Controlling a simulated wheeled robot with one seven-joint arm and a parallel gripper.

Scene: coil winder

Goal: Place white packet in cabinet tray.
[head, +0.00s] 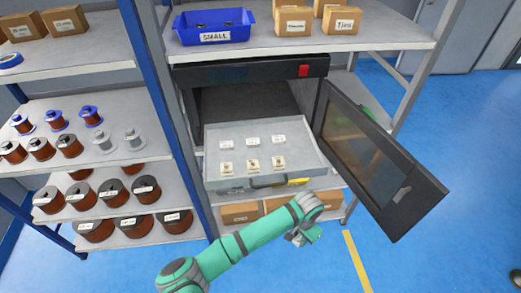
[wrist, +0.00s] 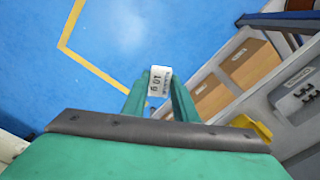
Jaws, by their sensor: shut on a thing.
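The white packet (wrist: 159,80), printed with "10 g", is held between the two green fingers of my gripper (wrist: 159,100) in the wrist view. In the head view my gripper (head: 303,238) is low and in front of the shelf, right of centre; the packet cannot be made out clearly there. The grey cabinet tray (head: 218,152) is pulled out of the black cabinet (head: 250,69).
The black cabinet door (head: 375,150) stands swung open at the right of the tray. Cardboard boxes (head: 240,212) are on the shelf under the tray. Shelves of wire spools (head: 92,115) stand at the left. Blue floor (head: 430,240) is clear at the right.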

